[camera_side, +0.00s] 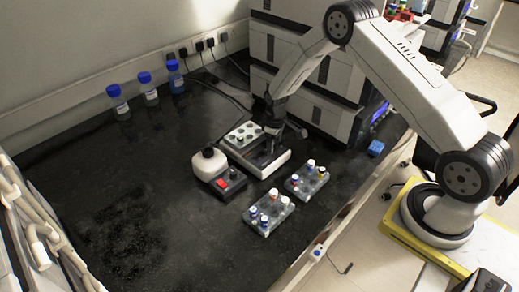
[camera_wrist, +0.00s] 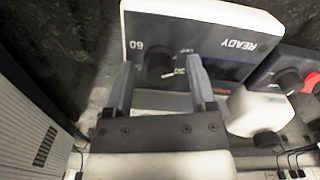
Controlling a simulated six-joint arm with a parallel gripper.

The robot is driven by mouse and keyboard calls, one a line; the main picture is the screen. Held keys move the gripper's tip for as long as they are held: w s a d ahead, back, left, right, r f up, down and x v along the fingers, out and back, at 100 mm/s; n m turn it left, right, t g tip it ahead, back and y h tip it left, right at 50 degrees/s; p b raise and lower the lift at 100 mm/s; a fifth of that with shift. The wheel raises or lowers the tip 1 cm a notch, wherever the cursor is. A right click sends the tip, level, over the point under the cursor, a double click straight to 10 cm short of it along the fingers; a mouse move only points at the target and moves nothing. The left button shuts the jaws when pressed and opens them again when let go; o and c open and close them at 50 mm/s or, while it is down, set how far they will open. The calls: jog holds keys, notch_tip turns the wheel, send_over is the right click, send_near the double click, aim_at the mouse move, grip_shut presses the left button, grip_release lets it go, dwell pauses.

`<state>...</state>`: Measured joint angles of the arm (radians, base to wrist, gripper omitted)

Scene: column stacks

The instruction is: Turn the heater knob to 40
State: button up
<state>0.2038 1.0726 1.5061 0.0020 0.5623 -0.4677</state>
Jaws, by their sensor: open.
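The heater (camera_side: 272,166) is a white box on the dark bench in the side view. Its front panel (camera_wrist: 225,25) shows upside down in the wrist view, with a "READY" label and a "60" mark. The dark round heater knob (camera_wrist: 158,69) is on that panel, with small dial marks around it. The knob's exact setting is too blurred to read. My gripper (camera_wrist: 160,62) is open, with one finger on each side of the knob; I cannot tell whether they touch it. In the side view my gripper (camera_side: 274,122) is over the heater's back right, and the knob cannot be made out.
A pale plate with round wells (camera_side: 246,137) lies at the heater. A white-bottled device with a red switch (camera_side: 222,184) stands at its front left. Two vial racks (camera_side: 268,218) (camera_side: 307,182) are in front. Blue-capped bottles (camera_side: 148,92) stand by the wall; stacked instruments (camera_side: 318,90) rise behind right.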

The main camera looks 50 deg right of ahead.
grip_shut()
jog(key=shift+m, duration=0.4)
jog(key=m, duration=1.1)
jog(key=shift+m, duration=0.3)
jog(key=m, duration=1.1)
jog(key=shift+m, duration=0.3)
